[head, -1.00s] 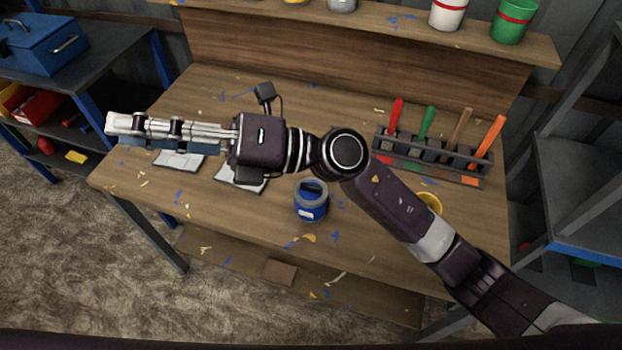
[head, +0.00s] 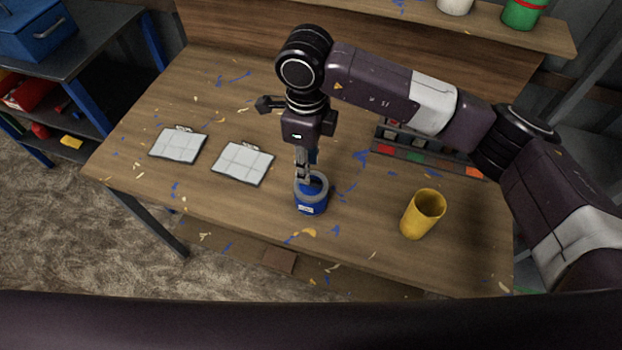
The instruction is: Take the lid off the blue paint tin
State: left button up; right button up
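The blue paint tin (head: 311,207) stands upright on the wooden workbench, with a grey ring around its top and blue inside the ring. My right gripper (head: 304,181) points straight down at the tin from above. Its fingertips are at the far left part of the tin's top and hide some of it. I cannot tell whether they touch the lid, or whether the fingers are open or shut, as they are seen nearly edge-on. My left gripper is not in view.
Two clipboards with pale sheets (head: 179,146) and (head: 243,163) lie left of the tin. A yellow cup (head: 422,214) stands to its right. Paint flecks dot the workbench (head: 225,95).

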aim_at(311, 183)
jog(key=f+p, duration=0.1)
jog(key=f, duration=0.2)
jog(key=f+p, duration=0.1)
jog(key=f, duration=0.1)
jog(key=shift+w+d+f+p, duration=0.1)
jog(key=shift+w+d+p, duration=0.05)
jog(key=shift+w+p, duration=0.15)
jog(key=shift+f, duration=0.25)
grip_shut()
